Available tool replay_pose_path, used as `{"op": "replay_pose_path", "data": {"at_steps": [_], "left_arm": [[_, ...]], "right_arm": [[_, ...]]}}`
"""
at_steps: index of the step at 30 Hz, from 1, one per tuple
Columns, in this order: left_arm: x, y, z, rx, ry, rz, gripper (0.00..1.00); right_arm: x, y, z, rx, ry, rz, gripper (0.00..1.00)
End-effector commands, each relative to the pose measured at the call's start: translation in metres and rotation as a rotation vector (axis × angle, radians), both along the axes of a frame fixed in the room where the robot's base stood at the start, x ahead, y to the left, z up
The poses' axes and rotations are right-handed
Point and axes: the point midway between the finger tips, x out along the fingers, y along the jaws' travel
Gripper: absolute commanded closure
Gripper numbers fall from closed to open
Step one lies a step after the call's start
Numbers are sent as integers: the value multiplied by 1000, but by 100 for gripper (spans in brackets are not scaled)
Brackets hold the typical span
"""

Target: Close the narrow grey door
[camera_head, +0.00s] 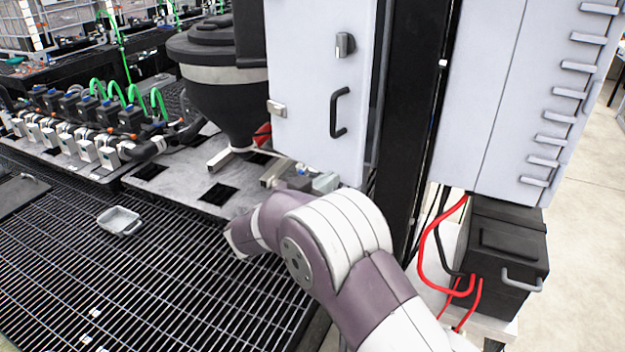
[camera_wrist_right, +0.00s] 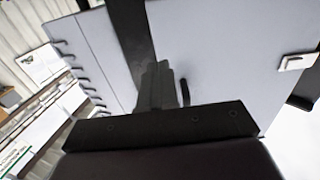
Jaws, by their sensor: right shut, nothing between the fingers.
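The narrow grey door (camera_head: 305,85) stands upright at the top centre of the head view. It has a black bar handle (camera_head: 339,112), a knob (camera_head: 345,44) and a light latch (camera_head: 276,109) on its left edge. I cannot tell how far it stands open. The door also fills the right of the right wrist view (camera_wrist_right: 230,50). My right gripper (camera_wrist_right: 158,72) is shut and empty in front of the door face, its fingers partly covering the handle. Contact with the door cannot be made out. In the head view my right arm hides most of its gripper. My left gripper is not in view.
A black post (camera_head: 407,120) stands right of the door. Beyond it is a grey cabinet (camera_head: 480,100) with several hinges, above a black box (camera_head: 505,245) with red cables. A black hopper (camera_head: 212,95) stands left. A small tray (camera_head: 119,221) lies on the grating (camera_head: 160,290).

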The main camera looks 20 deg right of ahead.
Motion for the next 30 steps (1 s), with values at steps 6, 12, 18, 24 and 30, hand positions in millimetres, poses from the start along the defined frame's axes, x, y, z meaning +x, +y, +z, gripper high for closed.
{"op": "replay_pose_path", "data": {"at_steps": [6, 12, 18, 24, 30], "left_arm": [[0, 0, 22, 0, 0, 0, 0], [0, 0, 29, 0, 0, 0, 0], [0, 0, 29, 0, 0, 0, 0], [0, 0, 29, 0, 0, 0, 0], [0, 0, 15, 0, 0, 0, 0]], "right_arm": [[17, -39, 4, 0, 1, -1, 100], [25, -58, 2, 0, -1, 1, 100], [27, -61, 0, 0, -1, 3, 100], [27, -61, 0, 1, -2, 4, 100], [37, -92, -4, 0, -6, 107, 100]]}}
